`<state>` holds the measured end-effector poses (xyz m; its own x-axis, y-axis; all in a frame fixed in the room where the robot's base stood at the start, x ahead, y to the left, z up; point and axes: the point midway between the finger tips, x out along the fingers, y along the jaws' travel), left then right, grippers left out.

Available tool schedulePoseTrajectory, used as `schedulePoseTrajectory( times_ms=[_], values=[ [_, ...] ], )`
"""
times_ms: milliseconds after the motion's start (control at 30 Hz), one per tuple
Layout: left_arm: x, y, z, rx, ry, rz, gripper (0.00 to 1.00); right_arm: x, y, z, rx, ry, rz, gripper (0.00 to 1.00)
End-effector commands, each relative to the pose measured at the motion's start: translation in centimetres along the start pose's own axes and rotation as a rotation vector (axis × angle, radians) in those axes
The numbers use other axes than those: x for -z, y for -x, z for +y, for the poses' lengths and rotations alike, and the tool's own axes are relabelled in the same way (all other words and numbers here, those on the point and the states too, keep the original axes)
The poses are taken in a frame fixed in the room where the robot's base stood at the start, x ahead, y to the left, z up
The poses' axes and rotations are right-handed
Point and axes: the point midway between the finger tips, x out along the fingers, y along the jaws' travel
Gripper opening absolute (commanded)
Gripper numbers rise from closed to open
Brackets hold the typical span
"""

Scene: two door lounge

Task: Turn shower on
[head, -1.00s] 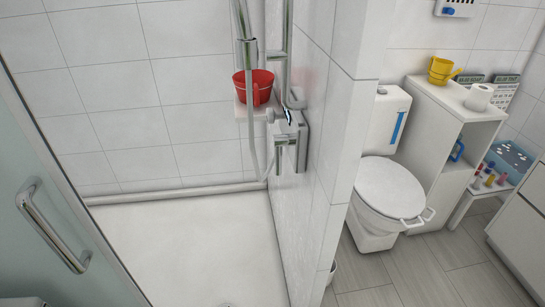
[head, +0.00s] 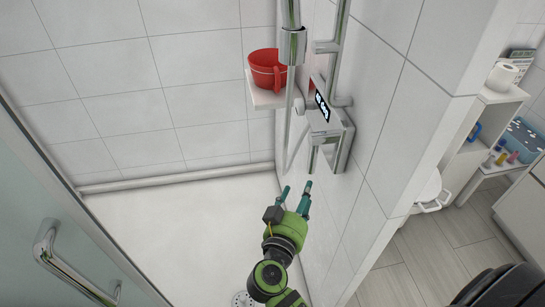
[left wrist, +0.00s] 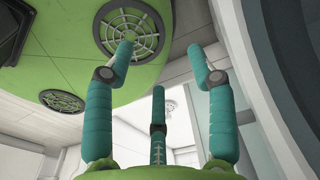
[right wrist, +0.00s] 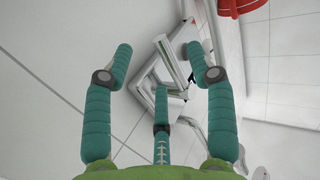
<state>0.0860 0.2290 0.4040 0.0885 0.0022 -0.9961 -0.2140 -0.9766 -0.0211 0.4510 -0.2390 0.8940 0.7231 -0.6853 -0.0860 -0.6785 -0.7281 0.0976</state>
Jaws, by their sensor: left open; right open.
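The chrome shower mixer (head: 340,135) is on the white tiled wall, with a small black-and-white label (head: 322,106) on its top and a round knob at its left end. A chrome riser pipe (head: 332,65) and hose rise above it. My right gripper (head: 297,188) is open and empty, below and slightly left of the mixer, apart from it. In the right wrist view the chrome mixer (right wrist: 150,85) lies beyond and between the open fingers. My left gripper (left wrist: 163,45) is open and empty in the left wrist view; it is not in the head view.
A red bucket (head: 267,70) sits on a small shelf (head: 265,97) beside the mixer. The glass door with its chrome handle (head: 70,262) stands at the left. The tiled partition (head: 420,110) bounds the right side. The white shower floor (head: 180,230) is clear.

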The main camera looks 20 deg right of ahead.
Motion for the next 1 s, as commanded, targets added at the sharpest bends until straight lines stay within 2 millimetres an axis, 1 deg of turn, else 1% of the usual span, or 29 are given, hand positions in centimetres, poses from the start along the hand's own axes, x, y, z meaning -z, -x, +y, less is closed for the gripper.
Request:
schedulePoseTrajectory(
  times_ms=[33,100,200,267,400,600,733,967,1000],
  values=[
    [0.0,0.1,0.1,-0.001,0.0,0.001,0.56,1.8,0.2,0.8,-0.033,-0.046,0.035,0.56],
    [0.1,0.2,0.1,-0.001,0.0,0.001,0.56,3.4,0.2,1.6,-0.062,-0.084,0.069,0.56],
    [0.2,0.6,0.3,-0.004,0.002,0.002,0.56,4.2,-0.3,2.0,-0.075,-0.101,0.086,0.56],
    [0.3,1.0,0.6,-0.008,0.003,0.003,0.56,4.4,-1.1,2.1,-0.076,-0.1,0.088,0.56],
    [0.3,2.2,1.1,-0.014,0.005,0.002,0.56,4.7,-3.3,2.2,-0.073,-0.096,0.086,0.56],
    [0.4,3.2,1.1,-0.015,0.004,0.002,0.56,4.6,-5.9,2.4,-0.071,-0.096,0.084,0.56],
    [0.3,3.3,0.9,-0.013,0.003,0.001,0.56,4.5,-6.6,2.4,-0.071,-0.096,0.082,0.56],
    [0.3,3.3,0.6,-0.009,0.001,0.001,0.56,4.3,-6.7,2.4,-0.071,-0.096,0.081,0.56],
    [0.3,3.3,0.6,-0.009,0.001,0.001,0.56,4.3,-6.7,2.4,-0.071,-0.096,0.081,0.52]
  ],
)
